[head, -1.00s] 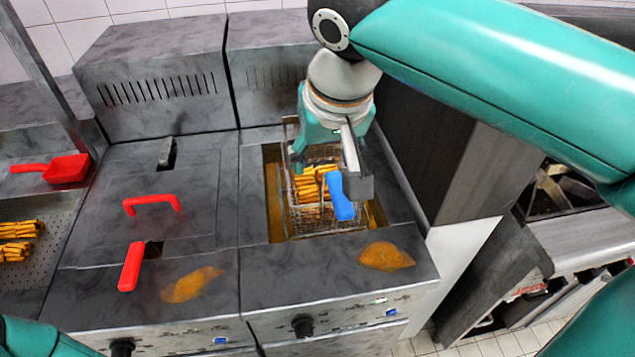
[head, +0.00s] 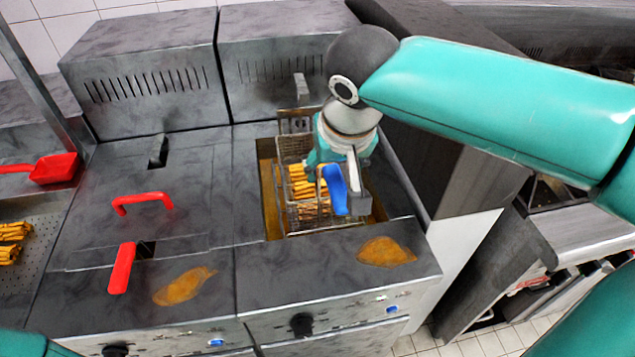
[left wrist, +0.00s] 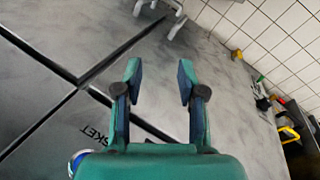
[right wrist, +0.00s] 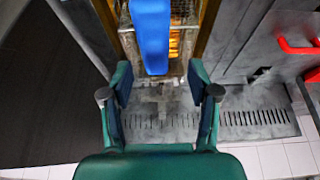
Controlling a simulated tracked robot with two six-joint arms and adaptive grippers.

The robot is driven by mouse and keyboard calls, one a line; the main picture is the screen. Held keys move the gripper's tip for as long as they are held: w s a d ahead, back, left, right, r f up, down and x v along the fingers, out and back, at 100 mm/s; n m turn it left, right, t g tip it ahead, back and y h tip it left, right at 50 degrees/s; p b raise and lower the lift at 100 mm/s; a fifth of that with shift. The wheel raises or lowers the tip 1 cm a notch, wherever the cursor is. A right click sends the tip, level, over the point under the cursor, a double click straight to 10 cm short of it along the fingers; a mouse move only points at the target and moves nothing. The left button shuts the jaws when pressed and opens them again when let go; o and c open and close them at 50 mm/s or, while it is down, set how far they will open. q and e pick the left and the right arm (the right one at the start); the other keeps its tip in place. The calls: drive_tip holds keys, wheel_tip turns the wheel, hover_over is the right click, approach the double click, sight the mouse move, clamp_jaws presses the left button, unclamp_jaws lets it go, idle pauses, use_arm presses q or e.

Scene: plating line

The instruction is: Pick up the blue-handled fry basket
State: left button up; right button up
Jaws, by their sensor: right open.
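The fry basket is a wire basket (head: 307,213) with golden fries, sitting in the right fryer well. Its blue handle (head: 335,190) rises toward the front. In the right wrist view the blue handle (right wrist: 152,38) comes down from the top, its end showing between the open fingertips. My right gripper (right wrist: 160,82) is open and empty. In the head view it is over the basket's right side, close to the handle, with its fingers partly hidden. I cannot tell whether it touches the handle. My left gripper (left wrist: 159,72) is open and empty, away from the basket.
A red-handled lid (head: 142,204) and another red handle (head: 122,268) are on the left fryer. A red scoop (head: 54,169) and fries (head: 14,232) lie at far left. The fryer's raised back (head: 275,70) stands behind the well. A dark cabinet (head: 420,165) is close on the right.

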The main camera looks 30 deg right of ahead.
sight(334, 173)
drive_tip(key=x, duration=0.5)
drive_tip(key=shift+w+d+r, duration=0.1)
drive_tip(key=shift+d, duration=0.15)
clamp_jaws()
drive_tip(key=shift+r, duration=0.15)
